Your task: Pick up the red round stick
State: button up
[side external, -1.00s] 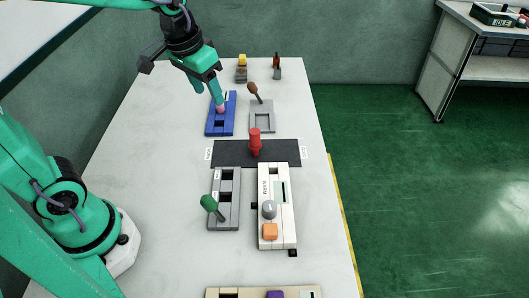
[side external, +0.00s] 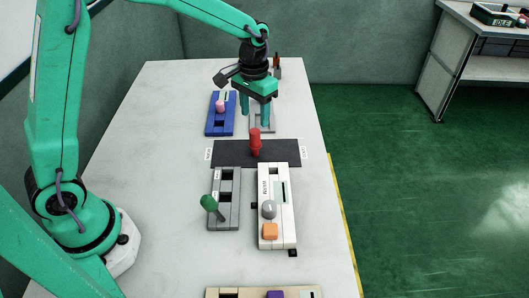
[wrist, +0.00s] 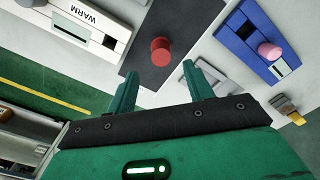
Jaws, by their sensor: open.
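The red round stick (side external: 255,142) stands upright on the dark grey mat (side external: 285,153) near the middle of the table. In the wrist view its round top (wrist: 161,50) shows just beyond my fingers. My gripper (side external: 255,112) is open and empty, fingers pointing down, above the grey block behind the red stick. In the wrist view the two green fingertips (wrist: 163,82) are apart with nothing between them. The gripper does not touch the red stick.
A blue block with a pink knob (side external: 220,106) lies left of my gripper. In front of the mat are a grey block with a green knob (side external: 209,202) and a white block with an orange button (side external: 270,231). The left part of the table is clear.

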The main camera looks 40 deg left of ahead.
aim_at(255, 131)
jog(key=shift+f, duration=0.1)
jog(key=shift+f, duration=1.25)
jog(key=shift+f, duration=0.1)
jog(key=shift+a+f, duration=0.1)
jog(key=shift+f, duration=2.4)
jog(key=shift+c, duration=0.2)
grip_shut()
